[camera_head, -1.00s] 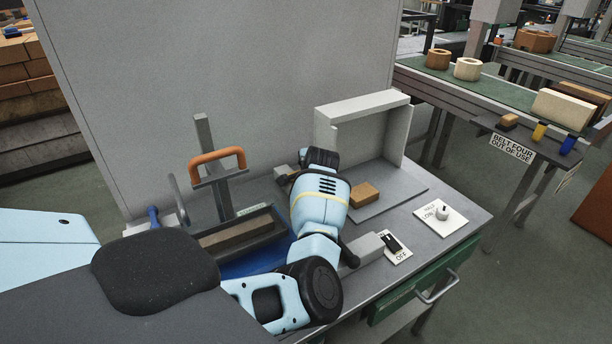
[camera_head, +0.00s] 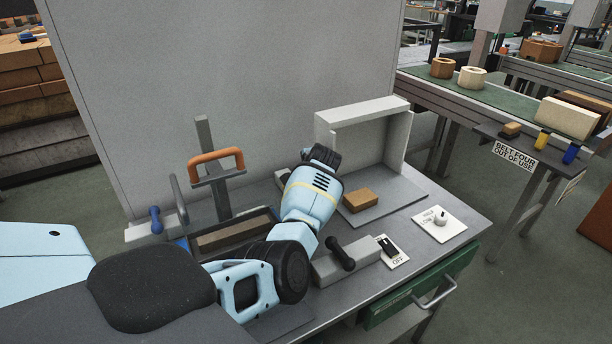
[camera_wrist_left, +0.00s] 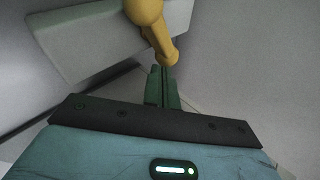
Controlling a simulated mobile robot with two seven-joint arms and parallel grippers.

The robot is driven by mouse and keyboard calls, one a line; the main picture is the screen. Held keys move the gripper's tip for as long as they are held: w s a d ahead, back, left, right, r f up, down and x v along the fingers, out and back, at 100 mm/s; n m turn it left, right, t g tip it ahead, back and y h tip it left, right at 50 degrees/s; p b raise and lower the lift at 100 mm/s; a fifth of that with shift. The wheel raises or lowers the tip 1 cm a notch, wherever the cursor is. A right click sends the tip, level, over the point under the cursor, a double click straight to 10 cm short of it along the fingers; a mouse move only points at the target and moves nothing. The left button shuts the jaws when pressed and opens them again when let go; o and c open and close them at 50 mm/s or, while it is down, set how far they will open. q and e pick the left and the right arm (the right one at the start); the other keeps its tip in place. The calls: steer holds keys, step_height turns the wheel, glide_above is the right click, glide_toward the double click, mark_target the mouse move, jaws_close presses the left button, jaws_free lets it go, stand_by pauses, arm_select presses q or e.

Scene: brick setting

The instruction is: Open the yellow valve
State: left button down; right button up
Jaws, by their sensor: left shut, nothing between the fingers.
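The yellow valve (camera_wrist_left: 150,22) shows at the top of the left wrist view, a rounded knob with a handle slanting down to the right. It sits against a pale grey block (camera_wrist_left: 95,38). My left gripper (camera_wrist_left: 161,72) has its narrow green fingers together and empty. Their tips are just below the handle's lower end; I cannot tell if they touch. In the head view my left arm hides the yellow valve, and the fingers cannot be made out beyond the dark wrist end. My right gripper is in neither view.
A black-handled valve (camera_head: 341,254) stands by my arm, a blue-handled one (camera_head: 156,219) at the left. An orange handle (camera_head: 216,164) rises over a trough (camera_head: 236,240). A brick (camera_head: 360,201) lies before a grey frame (camera_head: 362,117). A switch (camera_head: 388,246) and dial (camera_head: 440,217) are right.

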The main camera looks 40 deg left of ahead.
arm_select(q)
steer(key=shift+w+a, duration=0.3)
steer(key=shift+w, duration=0.05)
steer(key=shift+a, duration=0.1)
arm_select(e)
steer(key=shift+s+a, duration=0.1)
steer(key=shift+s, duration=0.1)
arm_select(q)
steer(key=shift+w+a, duration=0.15)
steer(key=shift+a, duration=0.05)
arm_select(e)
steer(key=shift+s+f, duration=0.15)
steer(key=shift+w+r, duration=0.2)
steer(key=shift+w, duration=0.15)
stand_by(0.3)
